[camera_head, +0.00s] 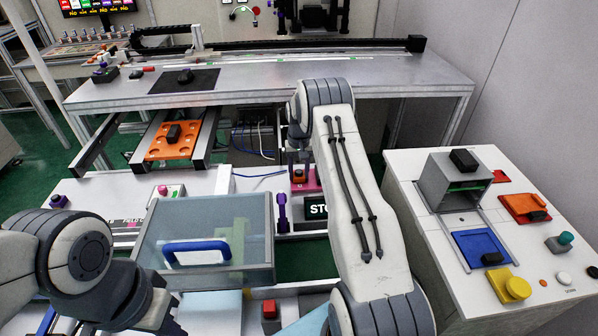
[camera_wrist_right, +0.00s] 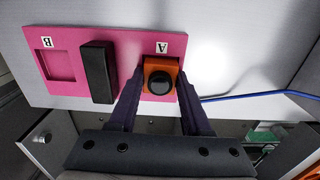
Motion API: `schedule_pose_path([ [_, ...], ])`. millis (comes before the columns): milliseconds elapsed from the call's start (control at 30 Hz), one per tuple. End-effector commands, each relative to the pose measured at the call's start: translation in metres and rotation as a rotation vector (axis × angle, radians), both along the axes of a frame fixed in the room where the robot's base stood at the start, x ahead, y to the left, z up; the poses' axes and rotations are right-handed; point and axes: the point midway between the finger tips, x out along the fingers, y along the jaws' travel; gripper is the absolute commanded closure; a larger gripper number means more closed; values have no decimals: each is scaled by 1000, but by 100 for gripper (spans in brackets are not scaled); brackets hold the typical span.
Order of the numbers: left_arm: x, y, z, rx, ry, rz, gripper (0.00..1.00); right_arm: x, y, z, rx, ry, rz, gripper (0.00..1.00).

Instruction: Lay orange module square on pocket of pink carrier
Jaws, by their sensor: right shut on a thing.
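The orange module (camera_wrist_right: 161,68), a square block with a round black knob, is between the purple fingers of my right gripper (camera_wrist_right: 160,80), which is shut on it. The pink carrier (camera_wrist_right: 62,37) is a flat plate with a square recess by the B label and a black bar across its middle. The module is over the A end of the carrier and hides any pocket there. I cannot tell if it touches the carrier. In the head view, the orange module (camera_head: 299,175) and pink carrier (camera_head: 311,186) are partly hidden by my right arm. My left gripper is out of view.
A clear bin with a blue handle (camera_head: 196,248) stands left of my right arm. A purple upright piece (camera_head: 282,212) and a black sign (camera_head: 317,210) are near the carrier. A blue cable (camera_wrist_right: 245,96) lies beside the carrier. The right bench holds a grey box (camera_head: 455,182).

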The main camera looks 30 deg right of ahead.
Motion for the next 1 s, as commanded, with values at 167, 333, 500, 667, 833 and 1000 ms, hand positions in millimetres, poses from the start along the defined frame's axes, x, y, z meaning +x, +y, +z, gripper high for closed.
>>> schedule_pose_path([
  [167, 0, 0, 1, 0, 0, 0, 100, 0, -1, -4, -1, -2, 0, 100],
  [333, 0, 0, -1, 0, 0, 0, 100, 0, -1, -7, 0, -1, 0, 100],
  [500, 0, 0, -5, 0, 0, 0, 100, -1, 0, -14, 0, 1, 0, 100],
  [667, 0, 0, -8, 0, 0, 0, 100, -1, 0, -21, 0, 2, 0, 100],
  [833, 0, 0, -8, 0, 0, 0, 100, -2, 0, -21, 1, 4, 0, 28],
  [1000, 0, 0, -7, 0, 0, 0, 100, -2, 0, -20, 1, 4, 0, 21],
])
